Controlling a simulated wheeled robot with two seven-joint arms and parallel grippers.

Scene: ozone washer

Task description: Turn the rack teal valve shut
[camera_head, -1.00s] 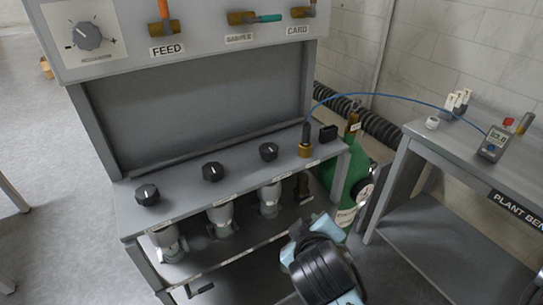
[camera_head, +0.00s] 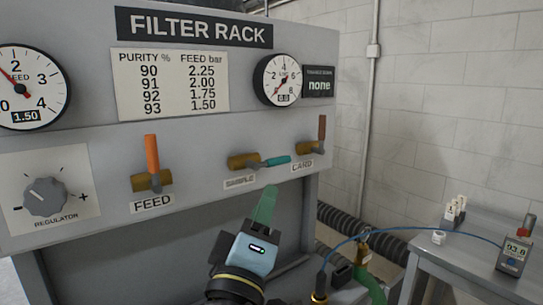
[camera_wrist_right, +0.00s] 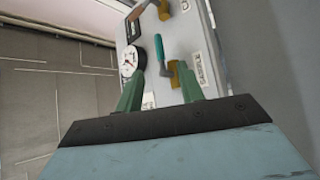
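The teal valve, labelled SAMPLE, is on the filter rack front; its teal handle (camera_head: 276,161) lies about level, pointing right from a brass body (camera_head: 243,161). My right gripper (camera_head: 265,205) is below that handle and apart from it, with its green fingers pointing up. In the right wrist view the gripper (camera_wrist_right: 161,85) has its two fingers spread and nothing between them. The teal handle (camera_wrist_right: 159,48) shows ahead, beyond the fingertips, roughly in line with the gap. My left gripper is not in view.
The FEED valve (camera_head: 152,165) with an upright orange handle is left of the teal valve; the CARD valve (camera_head: 322,135), handle upright, is close on its right. A regulator knob (camera_head: 46,196) is far left. A bench (camera_head: 470,270) with a meter (camera_head: 514,252) stands at right.

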